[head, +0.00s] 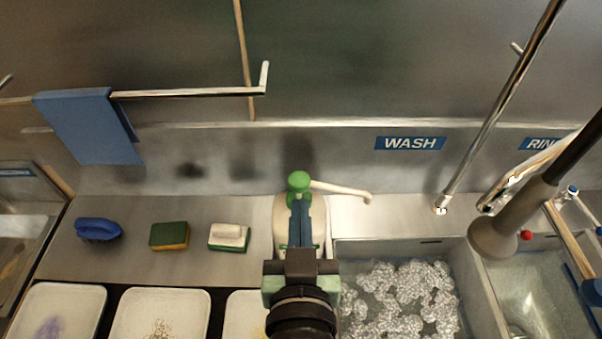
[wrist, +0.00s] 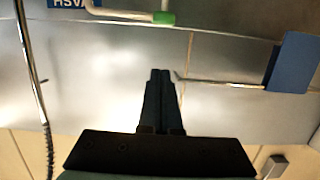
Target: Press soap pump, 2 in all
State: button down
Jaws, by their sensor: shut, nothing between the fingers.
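The soap pump has a green head (head: 299,182) and a long pale spout pointing right; its pale bottle (head: 281,222) stands on the steel ledge left of the wash basin. My gripper (head: 300,199) is shut and empty, with its fingers in front of the bottle and its tips just below the green head in the head view. Part of the bottle is hidden behind the fingers. In the wrist view, the green head (wrist: 164,18) and spout (wrist: 120,13) are at the top edge, apart in the picture from my shut fingertips (wrist: 160,71). I cannot tell whether they touch.
A blue brush (head: 98,229), a green-yellow sponge (head: 169,236) and a pale-topped sponge (head: 229,237) lie left on the ledge. Pale trays (head: 160,297) sit in front. A foamy basin (head: 350,249) is at right. A blue cloth (head: 88,125) hangs on a rail (head: 185,94).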

jog(key=shift+s+r, duration=0.15)
jog(key=shift+s, duration=0.05)
jog(key=shift+w, duration=0.1)
jog(key=p, duration=0.4)
send_over(300, 186)
jog(key=s, duration=0.1)
jog(key=f, duration=0.4)
jog(key=shift+s+f, duration=0.2)
jog(key=shift+f, duration=0.9)
